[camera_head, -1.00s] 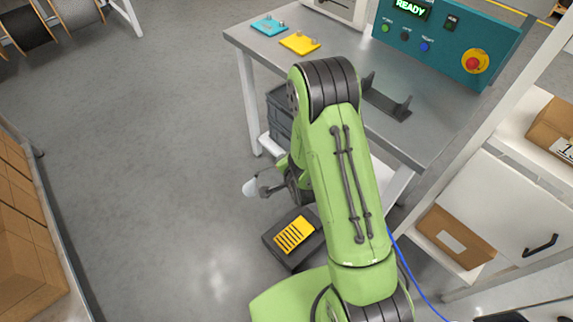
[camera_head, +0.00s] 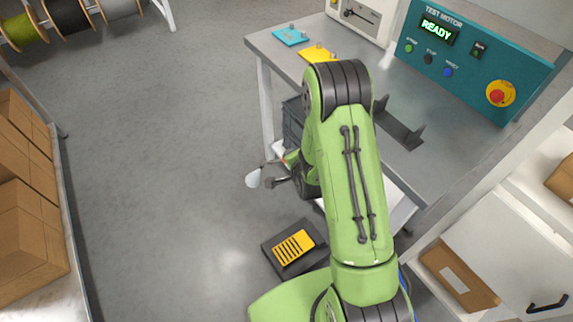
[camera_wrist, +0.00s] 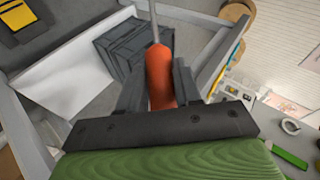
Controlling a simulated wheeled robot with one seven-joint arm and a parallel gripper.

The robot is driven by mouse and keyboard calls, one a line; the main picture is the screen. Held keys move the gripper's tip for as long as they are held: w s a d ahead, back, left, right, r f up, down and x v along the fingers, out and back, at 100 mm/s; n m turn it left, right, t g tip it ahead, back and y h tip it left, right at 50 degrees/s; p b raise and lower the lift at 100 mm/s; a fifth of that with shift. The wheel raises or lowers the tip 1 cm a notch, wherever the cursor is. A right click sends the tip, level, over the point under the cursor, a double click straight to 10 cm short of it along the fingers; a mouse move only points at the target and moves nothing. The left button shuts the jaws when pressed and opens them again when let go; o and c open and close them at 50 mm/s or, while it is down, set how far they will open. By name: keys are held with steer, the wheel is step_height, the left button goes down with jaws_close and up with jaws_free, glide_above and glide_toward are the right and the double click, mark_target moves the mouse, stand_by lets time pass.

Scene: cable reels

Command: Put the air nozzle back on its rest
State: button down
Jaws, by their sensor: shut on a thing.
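The air nozzle (camera_wrist: 160,75) has an orange handle and a thin grey tube. In the wrist view it stands between the two dark fingers of my gripper (camera_wrist: 158,88), which is shut on its handle. The tube runs up out of the top of that view. In the head view my gripper (camera_head: 272,180) is beside the bench, over the floor, and my green arm hides much of it. A dark bracket with two uprights (camera_head: 401,128), which looks like the rest, is on the bench top, to the right of my arm. It is empty.
The grey bench (camera_head: 440,160) carries yellow (camera_head: 318,54) and teal (camera_head: 290,36) plates and a teal control panel (camera_head: 465,60). A grey crate (camera_wrist: 118,50) sits under it. A black and yellow pedal (camera_head: 294,248) lies on the floor. The floor on the left is clear.

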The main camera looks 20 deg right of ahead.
steer(key=w+d+r+m+t+h+p, duration=0.1)
steer(key=w+d+r+m, duration=0.15)
steer(key=d, duration=0.55)
steer(key=w+d+r+m+t+h+p, duration=0.15)
steer(key=d+r+m, duration=0.25)
steer(key=d, duration=0.5)
steer(key=s+d+r+m+h, duration=0.1)
steer(key=s+d+r+m, duration=0.1)
steer(key=d, duration=0.6)
steer(key=s+d+r+m+h+b, duration=0.1)
steer(key=s+d+r+m+h, duration=0.1)
steer(key=d, duration=0.7)
steer(key=shift+s+r+t, duration=0.35)
steer(key=shift+s+r, duration=0.15)
steer(key=shift+r, duration=0.6)
steer(key=shift+s+f+m+b, duration=0.15)
steer(key=shift+m+b, duration=0.1)
steer(key=shift+b, duration=0.2)
steer(key=shift+f+b, duration=1.2)
steer(key=shift+f+b, duration=1)
steer(key=shift+f, duration=0.05)
